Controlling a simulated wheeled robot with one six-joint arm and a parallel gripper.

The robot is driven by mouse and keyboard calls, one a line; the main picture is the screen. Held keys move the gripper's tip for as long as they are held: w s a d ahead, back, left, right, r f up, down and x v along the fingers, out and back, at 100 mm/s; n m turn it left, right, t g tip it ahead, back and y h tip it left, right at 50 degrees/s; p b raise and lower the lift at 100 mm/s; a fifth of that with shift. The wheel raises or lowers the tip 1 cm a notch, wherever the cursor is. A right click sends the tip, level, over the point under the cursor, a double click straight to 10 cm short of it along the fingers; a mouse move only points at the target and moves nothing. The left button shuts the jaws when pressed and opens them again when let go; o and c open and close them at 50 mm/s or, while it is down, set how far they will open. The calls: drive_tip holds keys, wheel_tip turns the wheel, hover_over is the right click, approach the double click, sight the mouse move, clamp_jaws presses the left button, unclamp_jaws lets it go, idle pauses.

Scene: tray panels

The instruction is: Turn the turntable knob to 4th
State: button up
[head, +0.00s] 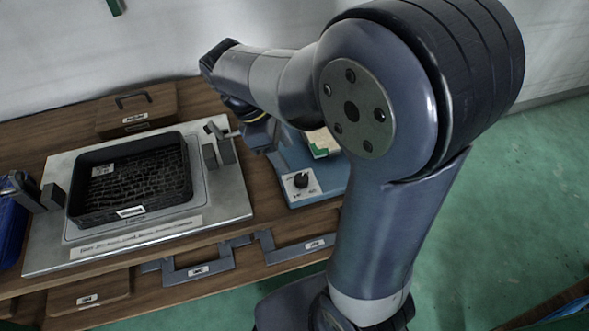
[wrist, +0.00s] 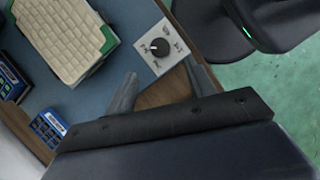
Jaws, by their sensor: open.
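The black round knob (head: 301,181) sits on a white label plate at the front corner of a blue panel (head: 325,192). In the wrist view the knob (wrist: 160,47) shows whole, with small marks around it on the plate (wrist: 172,36). My gripper (wrist: 160,68) is open and empty. Its two grey fingers point toward the knob, which lies just beyond the gap between the fingertips. The fingers appear apart from the knob; their height above it is hard to tell. In the head view my arm hides much of the blue panel. The marks are too small to read.
A pale gridded tray (wrist: 65,35) with a green edge lies on the blue panel. A black tray (head: 130,180) sits on a metal plate with clamps to the left. A wooden lidded box (head: 137,108) stands behind it. Grey handles (head: 198,270) line the table's front.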

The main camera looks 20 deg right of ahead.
sight(301, 178)
drive_tip(key=b+x, duration=0.1)
drive_tip(key=x, duration=0.8)
drive_tip(key=shift+c, duration=0.2)
drive_tip(key=c, duration=0.9)
